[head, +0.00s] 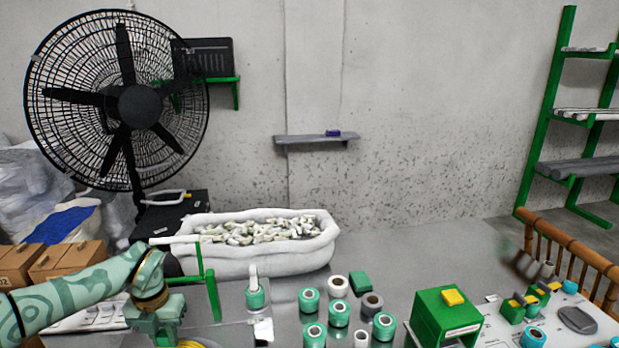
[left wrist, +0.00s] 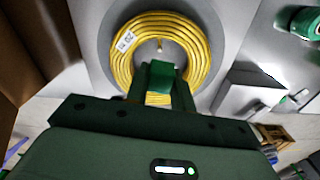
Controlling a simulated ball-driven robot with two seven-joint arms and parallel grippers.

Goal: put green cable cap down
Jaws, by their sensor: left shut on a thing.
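My left gripper (left wrist: 160,90) is shut on a small green cap (left wrist: 162,74), which shows between the two fingers in the left wrist view. The cap appears in front of a coil of yellow cable (left wrist: 186,34) with a white label; I cannot tell whether it touches the coil. In the head view my left gripper (head: 156,322) is at the lower left, its fingertips hidden or cut off by the lower edge. A bit of the yellow coil (head: 200,344) shows beside it. My right gripper is not in view.
A white padded bin (head: 265,264) of pale pieces stands behind. A green stand (head: 213,292) rises close to the left gripper. Several green and white rolls (head: 339,313) cover the table's middle. A green box (head: 445,318) with a yellow top piece (head: 453,297) stands to the right.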

